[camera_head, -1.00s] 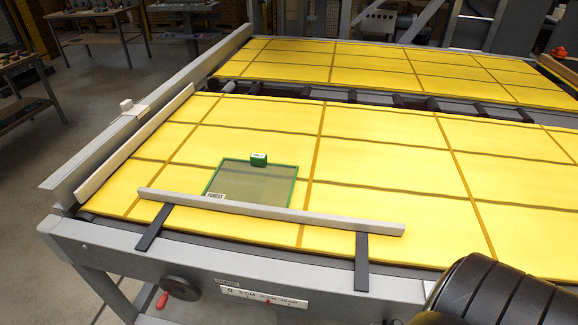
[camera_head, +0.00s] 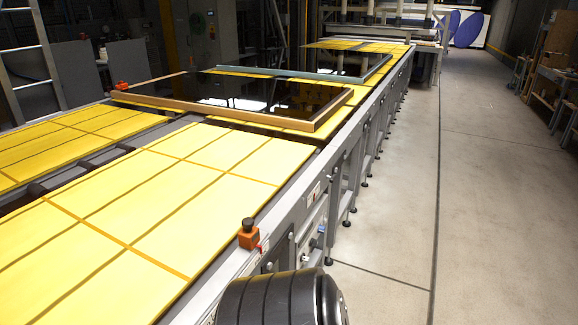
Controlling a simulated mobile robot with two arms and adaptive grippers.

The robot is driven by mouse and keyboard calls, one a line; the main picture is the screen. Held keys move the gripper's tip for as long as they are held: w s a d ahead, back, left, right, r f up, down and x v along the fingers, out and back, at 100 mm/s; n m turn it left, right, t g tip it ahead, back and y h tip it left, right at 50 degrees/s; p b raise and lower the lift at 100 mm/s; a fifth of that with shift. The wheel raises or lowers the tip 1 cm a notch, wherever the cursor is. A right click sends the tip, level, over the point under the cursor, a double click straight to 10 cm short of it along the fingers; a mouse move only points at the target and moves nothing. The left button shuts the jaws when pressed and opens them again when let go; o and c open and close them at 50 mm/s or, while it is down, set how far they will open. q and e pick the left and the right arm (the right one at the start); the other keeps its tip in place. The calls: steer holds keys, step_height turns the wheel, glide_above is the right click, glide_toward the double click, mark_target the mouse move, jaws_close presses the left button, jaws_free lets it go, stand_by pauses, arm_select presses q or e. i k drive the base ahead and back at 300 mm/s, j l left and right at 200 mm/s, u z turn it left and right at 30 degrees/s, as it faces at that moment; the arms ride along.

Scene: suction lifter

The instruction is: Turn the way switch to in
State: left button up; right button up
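No gripper of mine shows in the head view. A black ribbed part of my own arm fills the bottom middle. I cannot pick out the way switch for sure. An orange box with a black knob (camera_head: 248,236) sits on the near right edge of the yellow-topped table (camera_head: 210,190), with a small red piece beside it. Below and right of it, the table's side carries a pale panel (camera_head: 311,240) with small fittings. Its markings are too small to read, and my arm part stands close in front of this side.
A wood-framed dark glass panel (camera_head: 240,95) lies across the table farther back. A second framed panel (camera_head: 350,68) lies beyond it. Another yellow surface (camera_head: 40,150) is at the left. The grey floor (camera_head: 450,200) right of the table is clear, with shelving at the far right.

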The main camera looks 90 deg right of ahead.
mark_target(313, 243)
steer(key=z, duration=2.9)
steer(key=i+l+u, duration=0.1)
steer(key=u, duration=0.35)
steer(key=i+l+u, duration=0.1)
steer(key=l+u, duration=0.15)
steer(key=u, duration=0.2)
steer(key=i+l+u, duration=0.1)
steer(key=u, duration=0.35)
steer(key=l+u, duration=0.25)
steer(key=l, duration=0.55)
steer(key=l+u, duration=0.3)
steer(key=l, duration=0.5)
steer(key=l+u, duration=0.25)
steer(key=l, duration=0.5)
steer(key=k, duration=0.05)
